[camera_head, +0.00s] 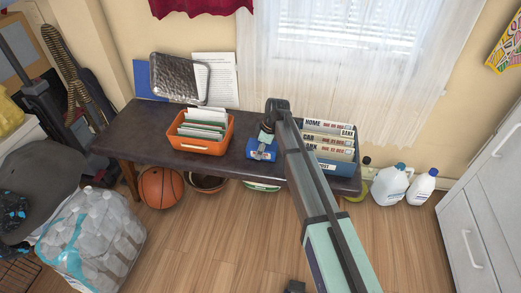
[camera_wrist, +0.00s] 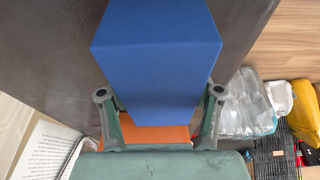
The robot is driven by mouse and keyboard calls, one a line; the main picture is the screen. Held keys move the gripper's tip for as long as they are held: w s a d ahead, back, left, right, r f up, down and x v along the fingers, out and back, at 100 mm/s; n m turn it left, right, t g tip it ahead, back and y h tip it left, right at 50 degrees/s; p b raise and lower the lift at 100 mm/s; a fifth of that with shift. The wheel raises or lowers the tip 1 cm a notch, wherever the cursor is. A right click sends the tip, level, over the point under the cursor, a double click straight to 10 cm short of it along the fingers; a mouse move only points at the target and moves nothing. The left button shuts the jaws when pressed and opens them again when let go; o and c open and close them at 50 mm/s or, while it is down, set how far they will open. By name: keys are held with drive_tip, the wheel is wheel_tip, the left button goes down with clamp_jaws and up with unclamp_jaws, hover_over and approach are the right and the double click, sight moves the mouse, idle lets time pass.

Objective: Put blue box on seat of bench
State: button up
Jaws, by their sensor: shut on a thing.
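The blue box (camera_head: 262,155) is at the middle of the dark bench seat (camera_head: 135,137), between the orange bin and the file box. In the wrist view the blue box (camera_wrist: 155,55) fills the upper middle, between the two green fingers. My gripper (camera_head: 265,138) is shut on the blue box from above; it also shows in the wrist view (camera_wrist: 160,95). The arm hides part of the bench to the right of the box. I cannot tell whether the underside of the box touches the seat.
An orange bin of papers (camera_head: 203,145) stands left of the box, and a blue file box (camera_head: 338,168) with folders stands right. A silver tray (camera_head: 180,78) leans at the back. Bare seat shows at the left end.

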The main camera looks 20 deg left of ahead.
drive_tip(key=o, duration=1.2)
drive_tip(key=shift+f, duration=0.1)
drive_tip(key=p+v, duration=0.2)
drive_tip(key=v, duration=1)
